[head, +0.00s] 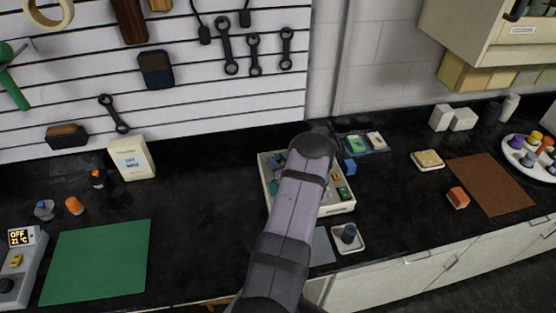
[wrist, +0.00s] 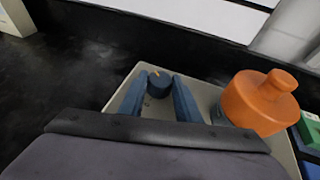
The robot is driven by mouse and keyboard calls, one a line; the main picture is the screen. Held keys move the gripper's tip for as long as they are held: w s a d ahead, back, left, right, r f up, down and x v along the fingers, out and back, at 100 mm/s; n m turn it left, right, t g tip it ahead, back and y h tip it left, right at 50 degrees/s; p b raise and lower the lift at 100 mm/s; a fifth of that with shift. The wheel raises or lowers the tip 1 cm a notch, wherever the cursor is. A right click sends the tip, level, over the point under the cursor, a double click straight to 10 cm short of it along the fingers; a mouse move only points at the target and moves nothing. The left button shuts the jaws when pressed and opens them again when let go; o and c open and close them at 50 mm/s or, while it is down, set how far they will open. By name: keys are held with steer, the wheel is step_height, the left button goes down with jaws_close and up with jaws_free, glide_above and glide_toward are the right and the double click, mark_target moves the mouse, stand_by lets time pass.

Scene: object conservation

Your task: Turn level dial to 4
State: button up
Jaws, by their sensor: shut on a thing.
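The pointer mark points away and to the right in the wrist view. No scale numbers are readable around the dial. In the head view the panel box (head: 336,208) stands on the dark counter, and my arm hides much of it, including the dial.
A large orange knob-shaped part (wrist: 262,103) stands close to the right of my fingers. A green mat (head: 97,262) lies left; the counter between is clear.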

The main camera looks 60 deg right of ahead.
steer(key=shift+w+m+h+b, duration=0.1)
steer(key=shift+m+h+b, duration=0.2)
steer(key=shift+h+b, duration=0.15)
steer(key=m+h+b, duration=0.1)
steer(key=b, duration=0.1)
steer(key=m+g+b, duration=0.1)
steer(key=b, duration=0.1)
steer(key=shift+w+a+f+g+h, duration=0.15)
steer(key=shift+f+g+h, duration=0.05)
steer(key=shift+g+h, duration=0.15)
steer(key=shift+r+g+h+b, duration=0.1)
steer(key=shift+g+h+b, duration=0.2)
steer(key=shift+b, duration=0.8)
steer(key=m+b, duration=0.1)
steer(key=b, duration=0.2)
steer(key=shift+r+g+h+b, duration=0.25)
steer(key=shift+h+b, duration=0.05)
steer(key=shift+b, duration=0.2)
steer(key=o, duration=1.1)
steer(key=shift+c, duration=0.2)
steer(key=shift+a, duration=0.1)
steer(key=shift+f, duration=0.1)
